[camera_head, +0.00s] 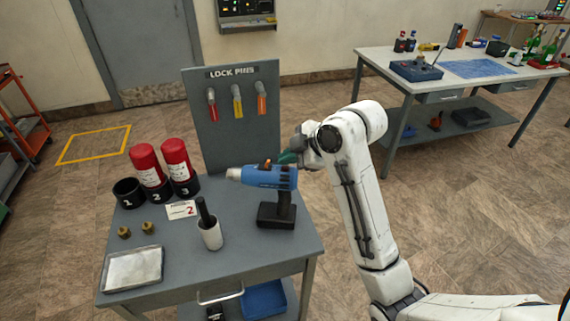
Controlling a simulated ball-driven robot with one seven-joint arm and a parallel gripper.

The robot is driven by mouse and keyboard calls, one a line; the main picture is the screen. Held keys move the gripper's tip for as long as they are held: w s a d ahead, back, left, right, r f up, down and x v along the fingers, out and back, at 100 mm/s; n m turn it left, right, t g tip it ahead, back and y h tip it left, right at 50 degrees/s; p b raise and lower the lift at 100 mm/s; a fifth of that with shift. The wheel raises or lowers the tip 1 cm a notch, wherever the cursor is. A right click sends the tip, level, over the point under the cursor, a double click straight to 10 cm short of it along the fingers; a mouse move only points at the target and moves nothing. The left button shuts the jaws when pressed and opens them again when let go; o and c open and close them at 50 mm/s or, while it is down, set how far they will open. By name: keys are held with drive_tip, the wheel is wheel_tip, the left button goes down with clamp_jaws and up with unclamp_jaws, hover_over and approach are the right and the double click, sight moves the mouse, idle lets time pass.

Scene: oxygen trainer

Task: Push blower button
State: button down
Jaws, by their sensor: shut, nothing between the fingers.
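The blue blower (262,178) stands upright on its dark base (276,214) near the right side of the grey bench, its pale nozzle facing left. A small orange part, apparently the button (267,164), sits on top of the blower. My gripper (286,158) is shut and empty, just above the rear top of the blower, to the right of the orange part. Its greenish fingertips point left. I cannot tell whether they touch the blower. My wrist and arm come in from the right.
The grey bench (245,255) holds red cylinders (176,160) in numbered black cups, a white-and-black tool (210,228), brass fittings (124,232) and a metal tray (132,269). A lock-pin board (232,130) rises behind the blower. A white table (440,72) stands back right.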

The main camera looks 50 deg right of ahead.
drive_tip(key=shift+r+p, duration=0.3)
drive_tip(key=shift+r, duration=0.2)
wheel_tip(320, 180, up, 6)
drive_tip(key=p, duration=0.5)
